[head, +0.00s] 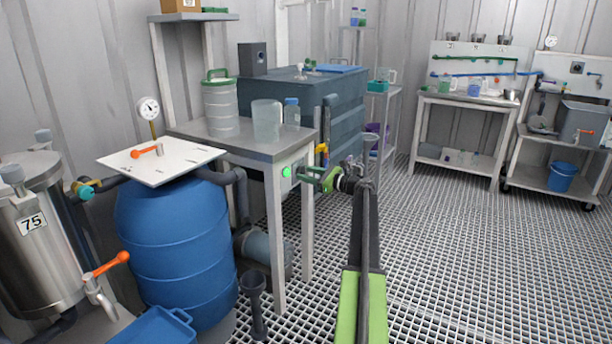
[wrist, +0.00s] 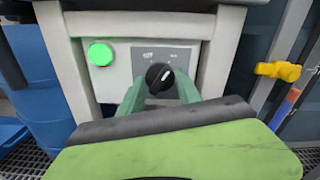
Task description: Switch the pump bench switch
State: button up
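The pump bench switch is a round black knob (wrist: 159,77) with a white mark tilted to the upper right. It sits on a grey plate (wrist: 180,58) with small labels on the front of the pump bench (head: 270,150). A round green lamp (wrist: 100,53) glows left of it; it also shows in the head view (head: 287,171). My gripper (wrist: 162,84) faces the plate, its green fingers on either side of the knob, with narrow gaps visible; contact cannot be told. In the head view my gripper (head: 318,178) is at the bench's right front, where the knob is hidden.
A blue barrel (head: 175,250) with a white lid stands left of the bench. A dark blue tank (head: 345,105) stands behind it. A yellow valve handle (wrist: 279,71) is right of the switch. A black funnel-topped pipe (head: 255,300) stands in front. The grating floor at right is clear.

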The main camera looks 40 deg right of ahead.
jog(key=c, duration=0.5)
jog(key=shift+a, duration=0.45)
grip_shut()
jog(key=shift+d+n, duration=0.3)
jog(key=shift+d, duration=0.05)
jog(key=n, duration=0.7)
jog(key=shift+n, duration=0.3)
jog(key=shift+s+n, duration=0.1)
jog(key=shift+n, duration=1.8)
